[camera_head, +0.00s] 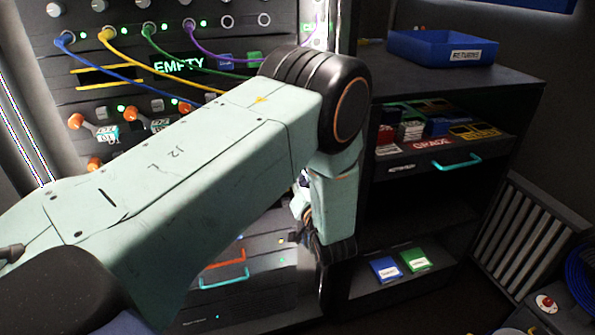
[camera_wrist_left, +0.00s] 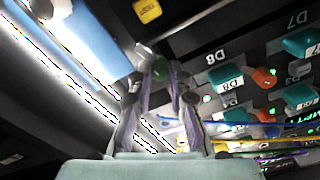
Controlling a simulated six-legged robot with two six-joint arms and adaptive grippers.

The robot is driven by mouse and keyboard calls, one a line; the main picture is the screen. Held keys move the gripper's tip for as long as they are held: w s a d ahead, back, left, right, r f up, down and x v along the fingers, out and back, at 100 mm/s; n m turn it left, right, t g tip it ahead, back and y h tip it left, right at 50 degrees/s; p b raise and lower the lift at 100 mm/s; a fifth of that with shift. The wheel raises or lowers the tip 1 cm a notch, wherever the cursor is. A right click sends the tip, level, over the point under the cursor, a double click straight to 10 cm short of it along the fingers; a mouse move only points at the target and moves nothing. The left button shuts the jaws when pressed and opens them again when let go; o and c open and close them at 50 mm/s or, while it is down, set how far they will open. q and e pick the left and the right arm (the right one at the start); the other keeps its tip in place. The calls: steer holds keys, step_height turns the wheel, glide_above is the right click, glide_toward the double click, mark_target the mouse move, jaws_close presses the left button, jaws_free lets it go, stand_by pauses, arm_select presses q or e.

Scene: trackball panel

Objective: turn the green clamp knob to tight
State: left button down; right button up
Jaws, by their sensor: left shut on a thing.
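In the left wrist view, a small green knob (camera_wrist_left: 160,69) sits between the two fingertips of my left gripper (camera_wrist_left: 157,76). The fingers are closed on it, one on each side, and cover part of it. Its pointer and any tight marking cannot be made out. In the head view, my left arm crosses the middle of the picture and bends downward in front of the panel. It hides the knob and most of the gripper there. My right gripper is in neither view.
The panel (camera_head: 140,20) carries blue, yellow, green and purple cables, orange-tipped levers and an EMPTY display (camera_head: 178,64). A blue returns tray (camera_head: 440,50) stands on the dark shelf unit at right.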

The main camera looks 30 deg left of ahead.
arm_select(q)
steer(key=m+p, duration=0.4)
steer(key=m, duration=1.7)
steer(key=shift+w, duration=0.15)
stand_by(0.5)
steer(key=c, duration=1.3)
jaws_free()
steer(key=shift+f, duration=0.1)
steer(key=shift+o, duration=0.2)
